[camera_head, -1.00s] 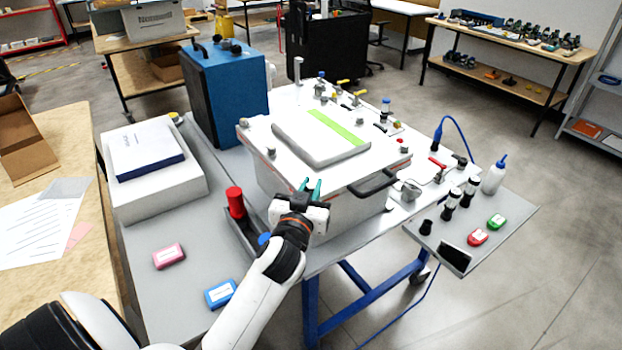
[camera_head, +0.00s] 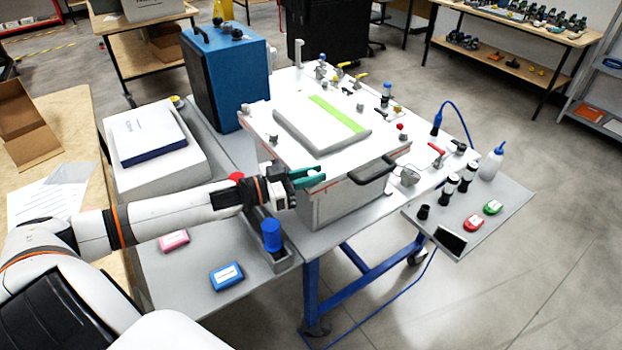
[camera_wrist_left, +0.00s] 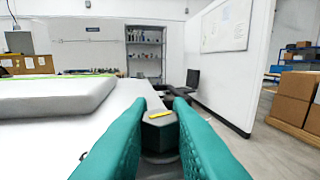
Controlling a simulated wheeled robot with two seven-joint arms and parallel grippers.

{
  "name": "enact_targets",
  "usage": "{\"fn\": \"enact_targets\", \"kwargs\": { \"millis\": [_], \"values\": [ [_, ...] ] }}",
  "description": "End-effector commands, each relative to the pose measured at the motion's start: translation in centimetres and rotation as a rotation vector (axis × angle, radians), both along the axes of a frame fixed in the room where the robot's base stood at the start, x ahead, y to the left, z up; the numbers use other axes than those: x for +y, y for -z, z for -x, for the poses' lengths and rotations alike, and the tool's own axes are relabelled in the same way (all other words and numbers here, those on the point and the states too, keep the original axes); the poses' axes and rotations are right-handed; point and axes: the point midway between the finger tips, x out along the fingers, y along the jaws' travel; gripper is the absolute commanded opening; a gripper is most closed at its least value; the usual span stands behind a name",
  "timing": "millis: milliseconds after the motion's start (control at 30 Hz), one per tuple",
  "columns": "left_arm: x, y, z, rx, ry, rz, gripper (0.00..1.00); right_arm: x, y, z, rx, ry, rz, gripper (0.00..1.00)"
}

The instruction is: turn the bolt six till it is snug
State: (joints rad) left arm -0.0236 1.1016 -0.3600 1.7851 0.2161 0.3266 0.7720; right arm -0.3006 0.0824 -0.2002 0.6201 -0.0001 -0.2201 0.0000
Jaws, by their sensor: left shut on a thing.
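The analyser (camera_head: 345,212) is a pale box with a white lid, standing on the grey bench. My left gripper (camera_head: 307,177) has teal fingers and is at the lid's near left corner, lying nearly level. In the left wrist view the fingers (camera_wrist_left: 162,104) are shut on a dark grey hexagonal bolt head (camera_wrist_left: 160,135) with a yellow mark (camera_wrist_left: 159,114) on top. The bolt head is hidden by the fingers in the head view, and its number cannot be read. Whether its underside touches the lid cannot be told. My right gripper is not in view.
A black handle (camera_head: 373,171) sticks out from the analyser's front, right of my gripper. A tray (camera_head: 282,262) with a blue cylinder (camera_head: 271,236) stands below my forearm. A grey pad (camera_head: 320,136) lies on the lid. A blue case (camera_head: 226,78) stands behind.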

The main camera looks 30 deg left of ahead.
Motion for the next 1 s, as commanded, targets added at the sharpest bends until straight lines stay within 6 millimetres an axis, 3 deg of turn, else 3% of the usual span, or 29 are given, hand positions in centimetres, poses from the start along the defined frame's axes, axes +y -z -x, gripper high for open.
{"fn": "enact_targets", "kwargs": {
  "millis": [333,967,1000],
  "values": [
    [0.1,-0.2,-0.2,-0.009,0.179,-0.001,0.0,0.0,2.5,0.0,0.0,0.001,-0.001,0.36],
    [-0.1,-0.3,-0.1,-0.008,0.229,0.003,0.0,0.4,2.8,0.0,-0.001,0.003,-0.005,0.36],
    [-0.1,-0.4,-0.1,-0.008,0.229,0.003,0.21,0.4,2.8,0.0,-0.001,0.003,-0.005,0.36]
  ]
}}
